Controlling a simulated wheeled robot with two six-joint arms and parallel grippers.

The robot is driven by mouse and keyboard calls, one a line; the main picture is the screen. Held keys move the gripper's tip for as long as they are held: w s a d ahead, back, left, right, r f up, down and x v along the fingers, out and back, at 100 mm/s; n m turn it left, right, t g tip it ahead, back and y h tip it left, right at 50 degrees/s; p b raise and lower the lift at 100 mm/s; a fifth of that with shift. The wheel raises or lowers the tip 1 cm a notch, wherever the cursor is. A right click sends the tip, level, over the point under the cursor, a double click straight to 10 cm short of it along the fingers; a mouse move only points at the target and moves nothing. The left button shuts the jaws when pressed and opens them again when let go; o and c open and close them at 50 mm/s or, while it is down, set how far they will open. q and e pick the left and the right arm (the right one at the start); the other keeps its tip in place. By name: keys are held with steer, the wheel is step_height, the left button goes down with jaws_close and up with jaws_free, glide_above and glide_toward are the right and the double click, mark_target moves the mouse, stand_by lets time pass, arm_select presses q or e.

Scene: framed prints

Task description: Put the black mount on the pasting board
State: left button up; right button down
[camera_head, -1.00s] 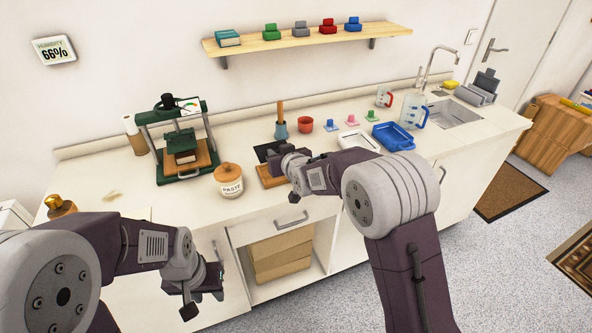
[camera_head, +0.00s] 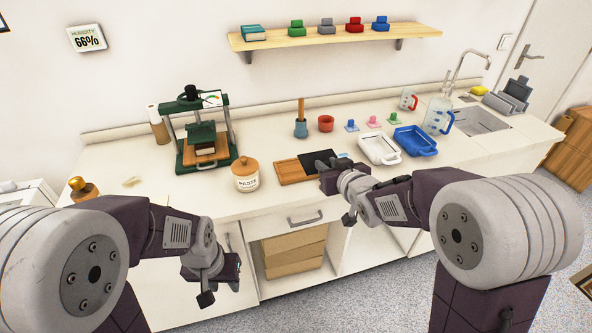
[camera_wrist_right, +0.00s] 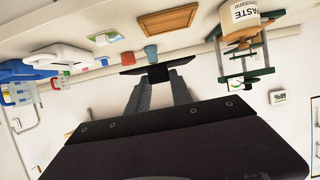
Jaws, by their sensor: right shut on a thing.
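The black mount (camera_head: 317,158) is a flat dark sheet, seen in the head view over the right part of the wooden pasting board (camera_head: 291,171). My right gripper (camera_head: 331,168) is shut on the mount's near right edge. In the right wrist view, the mount (camera_wrist_right: 158,70) appears nearly edge-on between my right fingertips (camera_wrist_right: 160,82), and the pasting board (camera_wrist_right: 167,19) shows apart from it. The mount seems held above the counter; the exact height is unclear. My left gripper (camera_head: 213,272) hangs in front of the counter, its jaws hard to make out.
A paste jar (camera_head: 245,175) stands left of the board, with a green press (camera_head: 204,140) further left. A blue pot with a brush (camera_head: 301,127) and a red cup (camera_head: 326,123) stand behind. White (camera_head: 379,149) and blue (camera_head: 414,141) trays lie to the right.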

glide_above(301, 179)
step_height(301, 179, down, 7)
steer(key=shift+f+b, duration=0.1)
steer(key=shift+b, duration=0.25)
step_height(301, 179, down, 4)
steer(key=shift+r, duration=0.15)
steer(key=shift+f+b, duration=0.3)
steer(key=shift+b, duration=0.05)
steer(key=c, duration=1.1)
jaws_free()
steer(key=shift+c, duration=0.2)
